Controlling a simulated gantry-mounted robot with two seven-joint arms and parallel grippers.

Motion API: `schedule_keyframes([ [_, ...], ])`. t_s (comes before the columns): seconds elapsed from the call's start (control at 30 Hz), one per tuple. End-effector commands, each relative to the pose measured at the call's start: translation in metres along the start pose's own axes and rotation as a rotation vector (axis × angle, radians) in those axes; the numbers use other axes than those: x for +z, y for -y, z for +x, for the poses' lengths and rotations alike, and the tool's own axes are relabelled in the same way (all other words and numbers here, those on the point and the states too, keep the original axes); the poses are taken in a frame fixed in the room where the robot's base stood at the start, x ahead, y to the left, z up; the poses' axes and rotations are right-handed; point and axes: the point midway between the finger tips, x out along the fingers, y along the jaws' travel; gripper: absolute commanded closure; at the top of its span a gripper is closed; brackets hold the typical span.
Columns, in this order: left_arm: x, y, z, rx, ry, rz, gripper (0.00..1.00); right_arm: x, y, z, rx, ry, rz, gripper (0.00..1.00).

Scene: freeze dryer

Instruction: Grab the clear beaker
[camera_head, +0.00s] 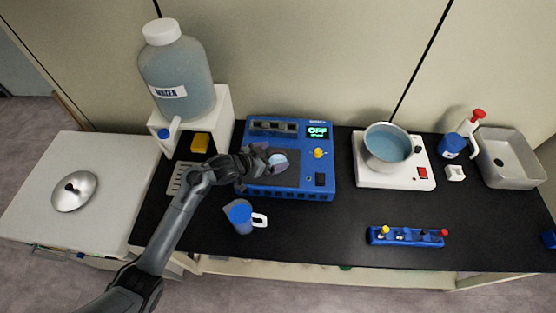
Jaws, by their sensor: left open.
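A small clear, bluish round vessel (279,161), which looks like the clear beaker, is over the top of the blue machine (318,183). My left gripper (267,155) reaches over the machine from the left, with its open fingers right at the vessel. The fingers and wrist hide part of it, and I cannot tell whether they touch it. My right gripper is not in view.
A blue jug with a white handle (242,217) stands in front of the machine. A large water bottle (177,76) on a white stand is behind left. A hotplate (394,178) holds a pot (387,146) of blue liquid. A blue rack (407,237) lies front right.

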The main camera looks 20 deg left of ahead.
Motion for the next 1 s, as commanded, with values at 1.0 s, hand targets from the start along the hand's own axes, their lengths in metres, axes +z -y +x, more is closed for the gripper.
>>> schedule_keyframes([
  [1.0, -0.004, 0.004, 0.051, -0.001, 0.001, 0.001, 0.35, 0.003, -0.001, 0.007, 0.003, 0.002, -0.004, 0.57],
])
